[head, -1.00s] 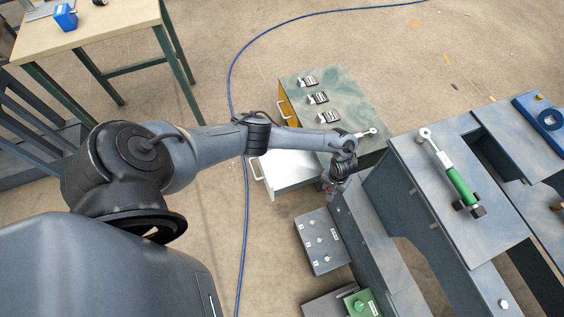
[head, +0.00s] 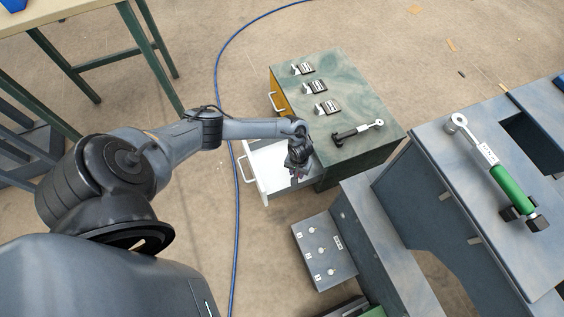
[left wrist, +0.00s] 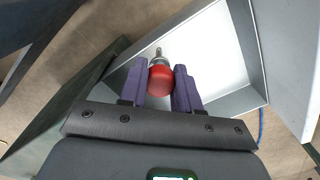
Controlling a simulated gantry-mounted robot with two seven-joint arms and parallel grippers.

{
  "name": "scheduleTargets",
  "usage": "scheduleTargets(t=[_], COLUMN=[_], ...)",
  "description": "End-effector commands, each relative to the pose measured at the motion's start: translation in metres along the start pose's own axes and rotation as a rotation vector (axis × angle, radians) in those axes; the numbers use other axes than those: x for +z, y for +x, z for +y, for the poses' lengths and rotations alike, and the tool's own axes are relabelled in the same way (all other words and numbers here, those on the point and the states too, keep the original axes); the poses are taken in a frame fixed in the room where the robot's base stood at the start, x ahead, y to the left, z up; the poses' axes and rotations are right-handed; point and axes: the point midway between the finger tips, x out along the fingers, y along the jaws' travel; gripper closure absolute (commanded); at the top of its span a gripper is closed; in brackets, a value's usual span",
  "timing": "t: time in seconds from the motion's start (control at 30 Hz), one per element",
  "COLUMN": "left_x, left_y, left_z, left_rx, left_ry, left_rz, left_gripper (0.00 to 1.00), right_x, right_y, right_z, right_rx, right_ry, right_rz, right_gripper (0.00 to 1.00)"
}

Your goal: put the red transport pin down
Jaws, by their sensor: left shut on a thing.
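The red transport pin (left wrist: 160,78) shows in the left wrist view as a red knob with a metal tip pointing away from the gripper. My left gripper (left wrist: 160,90) is shut on its red knob, with a purple finger on each side. The pin is over the open white drawer (left wrist: 205,55), near the drawer's corner. In the head view my left gripper (head: 299,170) is above the drawer (head: 272,158); the pin is too small to make out there. My right gripper is not in view.
The green-topped cabinet (head: 352,90) stands beside the drawer and carries several metal clamps (head: 315,87) and a black-handled wrench-like tool (head: 358,131). A grey control box (head: 325,250) is in front. A green-handled tool (head: 508,185) lies on the grey machine at right.

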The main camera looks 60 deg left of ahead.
Motion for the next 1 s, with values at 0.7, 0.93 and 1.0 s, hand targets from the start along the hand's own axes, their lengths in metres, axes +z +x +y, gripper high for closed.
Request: scheduleTargets(t=[0.7,0.93,1.0], left_x=[-0.025,-0.026,-0.026], left_y=[0.054,0.080,0.086], left_z=[-0.075,-0.075,-0.075], left_rx=[0.000,0.000,0.000], left_ry=[0.000,0.001,0.001], left_rz=[0.000,0.000,0.000], left_gripper=[1.00,1.00,1.00], right_x=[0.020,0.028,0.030], right_y=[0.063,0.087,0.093], right_z=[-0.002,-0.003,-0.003], right_rx=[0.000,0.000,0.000], right_ry=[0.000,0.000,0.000], right_rz=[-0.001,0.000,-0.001], right_gripper=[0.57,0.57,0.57])
